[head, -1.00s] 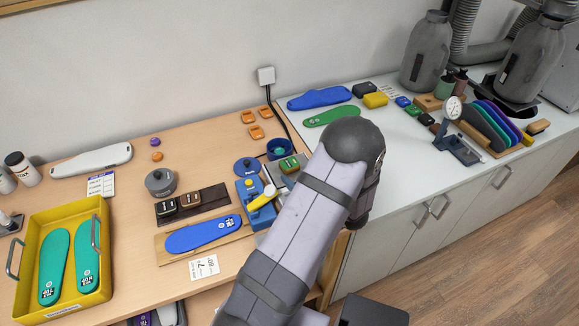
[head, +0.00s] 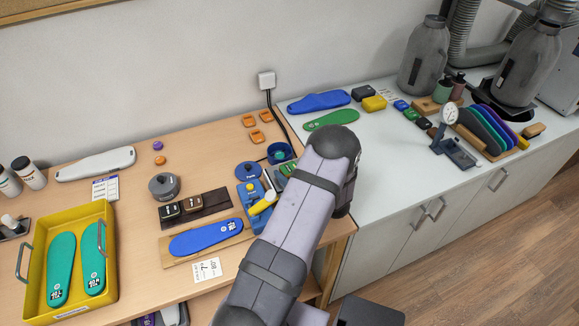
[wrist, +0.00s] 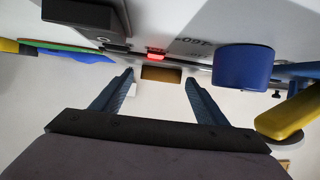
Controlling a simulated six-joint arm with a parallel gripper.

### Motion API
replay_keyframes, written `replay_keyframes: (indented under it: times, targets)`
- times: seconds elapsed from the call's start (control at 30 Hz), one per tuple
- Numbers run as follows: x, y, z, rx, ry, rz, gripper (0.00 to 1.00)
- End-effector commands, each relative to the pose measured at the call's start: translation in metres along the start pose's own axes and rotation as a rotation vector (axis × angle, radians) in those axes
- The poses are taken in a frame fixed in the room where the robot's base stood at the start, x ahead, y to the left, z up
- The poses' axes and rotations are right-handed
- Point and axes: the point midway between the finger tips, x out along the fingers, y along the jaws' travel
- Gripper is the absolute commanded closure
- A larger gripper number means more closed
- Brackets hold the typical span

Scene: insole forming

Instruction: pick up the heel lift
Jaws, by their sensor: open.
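My gripper (wrist: 159,87) is open in the wrist view, its two blue fingers apart with nothing held between them. A small tan block (wrist: 161,75) shows beyond and between the fingertips, below a small red patch (wrist: 156,56). I cannot tell whether this block is a heel lift. In the head view my arm hides the gripper. A small green block (head: 288,168), possibly a heel lift, is partly covered by the arm. Two dark labelled blocks (head: 181,207) sit on a dark mat left of the arm.
A blue cylinder (wrist: 243,68) and a yellow handle (wrist: 289,116) stand right of the fingers. A blue insole (head: 205,237) lies on a board near the arm. A yellow tray (head: 112,265) holds two teal insoles. More blocks and insoles lie on the white counter (head: 385,150).

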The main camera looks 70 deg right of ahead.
Motion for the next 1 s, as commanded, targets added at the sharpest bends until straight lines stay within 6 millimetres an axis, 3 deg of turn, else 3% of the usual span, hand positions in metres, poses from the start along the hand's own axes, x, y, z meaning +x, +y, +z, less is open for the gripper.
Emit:
replay_keyframes:
  times: [0.3,0.5,1.0]
  targets:
    - [0.0050,0.0000,0.0004,0.000,0.000,0.000,0.33]
    - [0.0048,0.0000,0.0003,0.000,0.000,0.000,0.76]
    - [0.0032,0.0004,-0.0041,-0.001,0.001,0.000,0.76]
